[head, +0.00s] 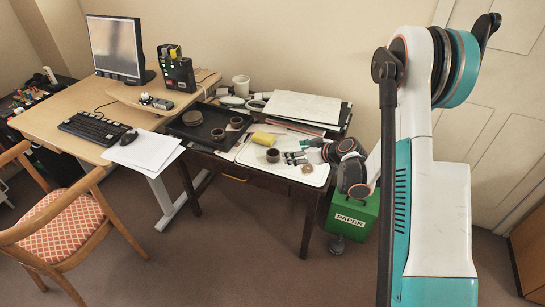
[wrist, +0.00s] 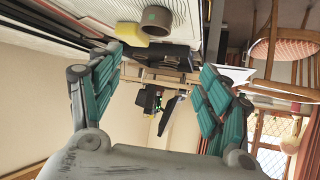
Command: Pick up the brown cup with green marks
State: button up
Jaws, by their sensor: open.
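A small brown cup (head: 272,155) stands on the white tray (head: 314,179) at the right end of the dark table. In the wrist view, the brown cup (wrist: 157,19) is at the top centre, with a green mark on its side. A yellow sponge (head: 263,138) lies beside it, and the sponge also shows in the wrist view (wrist: 132,34). My gripper (head: 291,157) is low over the tray, just right of the cup. In the wrist view, its fingers (wrist: 160,64) are spread wide with nothing between them, and the cup appears beyond the fingertips.
A black tray (head: 203,139) left of the white tray holds stacked brown dishes (head: 193,118) and two small dark cups (head: 218,134). Papers (head: 302,107) and a white mug (head: 241,86) are behind. A green paper bin (head: 352,220) stands on the floor below my arm.

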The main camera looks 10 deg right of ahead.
jog(key=f, duration=0.2)
jog(key=d+f, duration=0.1)
jog(key=f, duration=0.1)
jog(key=shift+w+f, duration=0.15)
jog(key=shift+w, duration=0.05)
jog(key=shift+w+a+f+n, duration=0.1)
jog(key=shift+w+f+n, duration=0.1)
jog(key=shift+f+n, duration=0.15)
jog(key=b, duration=0.2)
send_near(270, 154)
jog(key=shift+s+a+f, duration=0.1)
jog(key=shift+s+f, duration=0.15)
jog(key=shift+f, duration=0.4)
jog(key=b+x, duration=0.2)
jog(key=x, duration=0.1)
jog(key=r+b+x, duration=0.1)
jog(key=x, duration=0.1)
jog(key=shift+w+a, duration=0.25)
jog(key=shift+w, duration=0.2)
jog(key=c, duration=1.1)
